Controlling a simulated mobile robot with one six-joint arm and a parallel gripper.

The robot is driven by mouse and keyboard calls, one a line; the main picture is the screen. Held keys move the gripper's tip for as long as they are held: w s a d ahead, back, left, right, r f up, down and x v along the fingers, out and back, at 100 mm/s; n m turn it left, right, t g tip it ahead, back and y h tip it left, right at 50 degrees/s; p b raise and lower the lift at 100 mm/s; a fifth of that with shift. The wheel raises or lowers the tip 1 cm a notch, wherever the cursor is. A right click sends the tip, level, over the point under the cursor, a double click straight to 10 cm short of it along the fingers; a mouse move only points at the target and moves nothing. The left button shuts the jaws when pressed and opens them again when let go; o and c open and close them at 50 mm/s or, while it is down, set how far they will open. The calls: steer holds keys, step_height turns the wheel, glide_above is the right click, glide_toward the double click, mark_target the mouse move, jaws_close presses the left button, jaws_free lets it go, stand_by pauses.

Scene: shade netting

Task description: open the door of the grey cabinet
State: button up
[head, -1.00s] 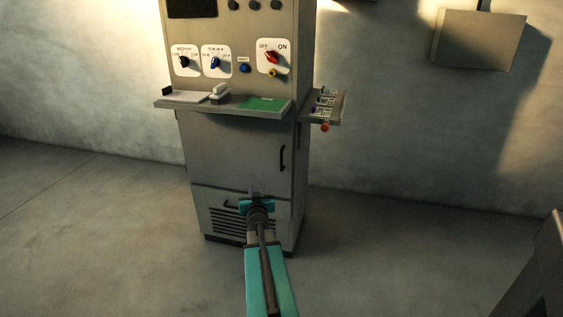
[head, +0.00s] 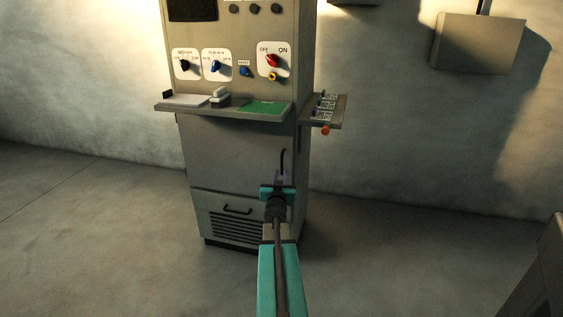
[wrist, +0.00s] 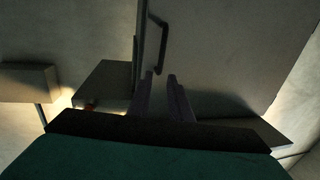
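The grey cabinet (head: 190,230) stands against the wall with its door (head: 225,155) closed. The door's black bar handle (head: 284,158) is upright near the door's right edge. My gripper (head: 281,176) is in front of the handle's lower part and hides it in the head view. In the wrist view, which looks upside down, the handle (wrist: 162,40) stands just beyond my gripper (wrist: 160,76). The two fingers are apart, and one end of the handle lines up with the gap between them. I cannot tell whether they touch it.
A control shelf (head: 225,107) juts out above the door, and a side shelf (head: 330,110) with an orange knob (head: 325,130) sticks out right. A drawer-like panel (head: 220,222) with vents lies below. A wall box (head: 478,43) hangs at right. The floor around is clear.

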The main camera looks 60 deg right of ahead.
mark_target(282, 160)
steer(key=shift+b+x, duration=0.3)
steer(key=shift+x, duration=6.25)
steer(key=shift+c, duration=0.2)
jaws_close()
